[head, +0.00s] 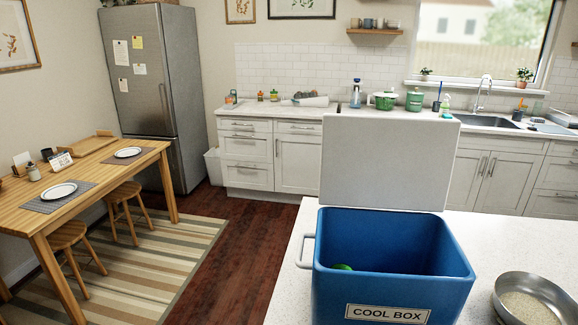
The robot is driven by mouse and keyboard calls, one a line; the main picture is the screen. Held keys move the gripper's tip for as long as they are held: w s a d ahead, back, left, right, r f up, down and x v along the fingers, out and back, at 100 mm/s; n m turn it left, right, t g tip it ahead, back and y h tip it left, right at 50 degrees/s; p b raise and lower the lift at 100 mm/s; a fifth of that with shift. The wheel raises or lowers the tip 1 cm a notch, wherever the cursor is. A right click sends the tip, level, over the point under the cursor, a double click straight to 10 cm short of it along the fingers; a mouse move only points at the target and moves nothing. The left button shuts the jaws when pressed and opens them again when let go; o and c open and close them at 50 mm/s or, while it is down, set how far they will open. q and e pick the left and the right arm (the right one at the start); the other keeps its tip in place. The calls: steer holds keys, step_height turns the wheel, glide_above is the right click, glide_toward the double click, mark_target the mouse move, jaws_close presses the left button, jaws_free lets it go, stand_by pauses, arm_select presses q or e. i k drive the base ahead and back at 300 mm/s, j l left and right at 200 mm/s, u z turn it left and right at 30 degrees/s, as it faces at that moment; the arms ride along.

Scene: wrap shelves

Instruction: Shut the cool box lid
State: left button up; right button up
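The blue cool box (346,290) stands on the white speckled counter in the head view, with a "COOL BOX" label on its front. Its light grey lid (388,163) stands open, upright at the back of the box. A small green item (342,267) shows inside near the left wall; the rest of the floor of the box is partly hidden by the front wall. A pale handle (305,250) sticks out on the left side. Neither of my grippers is in view.
A metal bowl (533,299) with grain-like contents stands on the counter right of the box. The near counter (489,232) is bare between them. A wooden table (95,175) with plates and stools stands at the left. A back counter with a sink (487,121) lies beyond.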

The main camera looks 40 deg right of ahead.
mark_target(367, 161)
steer(key=i+j+u, duration=0.25)
steer(key=i+j, duration=0.2)
steer(key=i+j+u, duration=0.2)
steer(key=i, duration=0.35)
steer(key=i+z, duration=0.4)
steer(key=i+j+z, duration=0.4)
steer(key=i+l+z, duration=0.2)
steer(key=z, duration=0.25)
steer(key=i+z, duration=0.75)
steer(key=z, duration=0.2)
steer(key=i+j+z, duration=0.2)
steer(key=z, duration=0.3)
steer(key=i+j+z, duration=0.3)
steer(key=z, duration=0.15)
steer(key=i+z, duration=0.2)
steer(key=z, duration=0.3)
steer(key=i+j+z, duration=0.2)
steer(key=z, duration=0.25)
steer(key=i+j+z, duration=0.2)
steer(key=z, duration=0.3)
steer(key=i+j+z, duration=0.15)
steer(key=z, duration=0.3)
steer(key=j+z, duration=0.5)
steer(key=i+l, duration=0.05)
